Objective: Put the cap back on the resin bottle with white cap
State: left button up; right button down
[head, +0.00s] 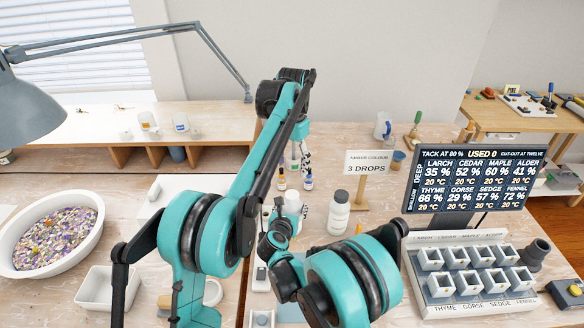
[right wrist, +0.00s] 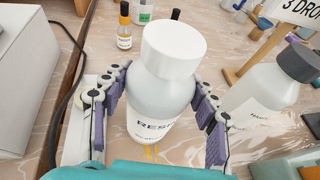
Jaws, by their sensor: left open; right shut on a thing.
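The resin bottle (right wrist: 160,100) is white, with a label partly reading "RESI". It stands between the purple-padded fingers of my right gripper (right wrist: 158,88), which is shut on it. Its wide white cap (right wrist: 173,48) sits on top of the bottle; I cannot tell whether it is fully tightened. In the head view the bottle (head: 292,198) is small and partly hidden by my right gripper (head: 286,212). My left gripper (head: 298,158) is open, farther back and above small dropper bottles (head: 308,181), apart from the resin bottle.
A white bottle with a grey cap (head: 338,214) stands right of the resin bottle. Behind it is the "3 DROPS" sign (head: 367,163). A display (head: 474,182) and a rack of cups (head: 470,292) are at right. A bowl of chips (head: 17,262) and a white tray (head: 96,290) are at left.

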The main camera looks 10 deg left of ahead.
jog(key=shift+c, duration=2)
grip_release()
jog(key=v, duration=1.2)
jog(key=shift+s, duration=0.1)
